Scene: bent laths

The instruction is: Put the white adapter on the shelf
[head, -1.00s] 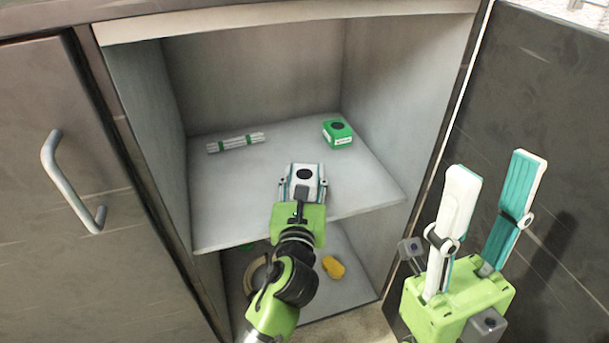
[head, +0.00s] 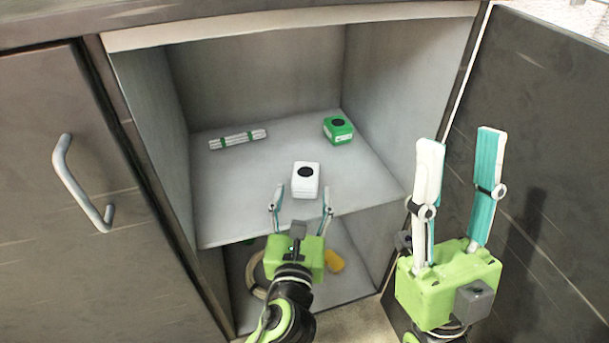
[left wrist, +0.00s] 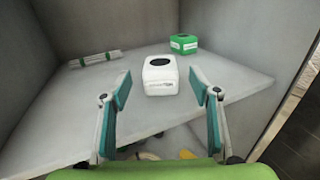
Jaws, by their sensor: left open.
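The white adapter (head: 306,182), a small box with a dark round spot on top, stands on the shelf (head: 245,195) inside the open cabinet, near the shelf's front edge. It also shows in the left wrist view (left wrist: 160,78), beyond my fingertips. My left gripper (head: 301,191) is open and empty, just in front of the adapter and apart from it; its spread fingers also show in the left wrist view (left wrist: 160,88). My right gripper (head: 460,150) is open and empty, fingers pointing up, in front of the open door.
A green box (head: 338,130) stands at the shelf's back right. A bundle of white sticks with green bands (head: 238,139) lies at the back left. Below the shelf are a yellow thing (head: 335,261) and a partly hidden ring-like thing (head: 257,272). The open dark door (head: 555,150) is at right.

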